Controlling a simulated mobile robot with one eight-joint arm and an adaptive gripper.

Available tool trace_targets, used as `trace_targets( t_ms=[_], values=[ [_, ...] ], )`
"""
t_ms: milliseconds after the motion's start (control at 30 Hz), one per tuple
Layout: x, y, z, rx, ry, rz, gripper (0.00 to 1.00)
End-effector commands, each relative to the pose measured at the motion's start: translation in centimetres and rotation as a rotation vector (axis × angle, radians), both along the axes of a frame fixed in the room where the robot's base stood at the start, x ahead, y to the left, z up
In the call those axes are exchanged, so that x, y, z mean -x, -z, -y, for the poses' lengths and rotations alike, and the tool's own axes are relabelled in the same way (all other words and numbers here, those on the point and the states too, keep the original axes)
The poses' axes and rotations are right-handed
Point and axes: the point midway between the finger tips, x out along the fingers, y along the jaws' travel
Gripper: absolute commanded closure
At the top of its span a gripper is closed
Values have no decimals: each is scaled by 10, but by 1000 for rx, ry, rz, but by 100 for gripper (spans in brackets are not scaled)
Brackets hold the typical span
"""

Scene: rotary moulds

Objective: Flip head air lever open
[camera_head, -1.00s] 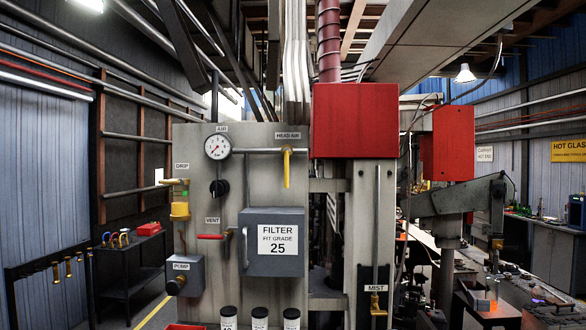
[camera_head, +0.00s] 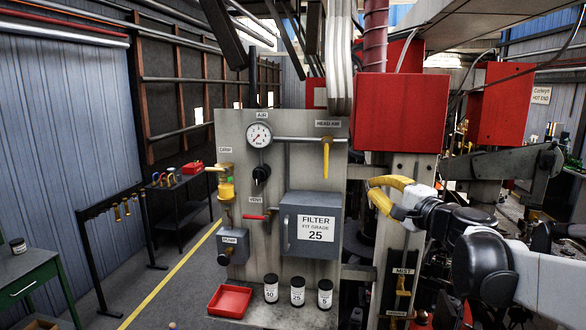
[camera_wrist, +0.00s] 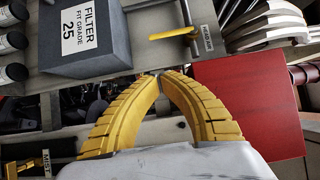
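The head air lever (camera_head: 326,155) is a yellow handle hanging straight down from the pipe on the grey panel, below the HEAD AIR label (camera_head: 327,124). In the wrist view the lever (camera_wrist: 173,34) lies sideways in the picture, beside its label (camera_wrist: 208,38), and is unobstructed. My gripper (camera_head: 370,186) is in front of the machine, to the right of the lever and a little lower. In the wrist view its yellow fingers (camera_wrist: 161,74) curve together, tips meeting with nothing between them. The tips are apart from the lever.
A grey filter box (camera_head: 312,227) juts out below the lever. A red box (camera_head: 402,110) is above my gripper. A pressure gauge (camera_head: 259,135), red vent lever (camera_head: 254,217) and pump box (camera_head: 233,246) are further left. Several jars and a red tray (camera_head: 230,301) stand below.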

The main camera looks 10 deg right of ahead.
Motion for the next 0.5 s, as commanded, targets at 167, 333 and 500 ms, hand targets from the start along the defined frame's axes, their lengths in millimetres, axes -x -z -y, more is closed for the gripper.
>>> trace_targets(
  t_ms=[167, 333, 500],
  values=[
    [0, 1, -1, 1, -1, -1, 100],
    [-10, 0, -3, 1, -3, -1, 100],
    [-40, -2, -10, 2, -5, -1, 100]
  ],
)
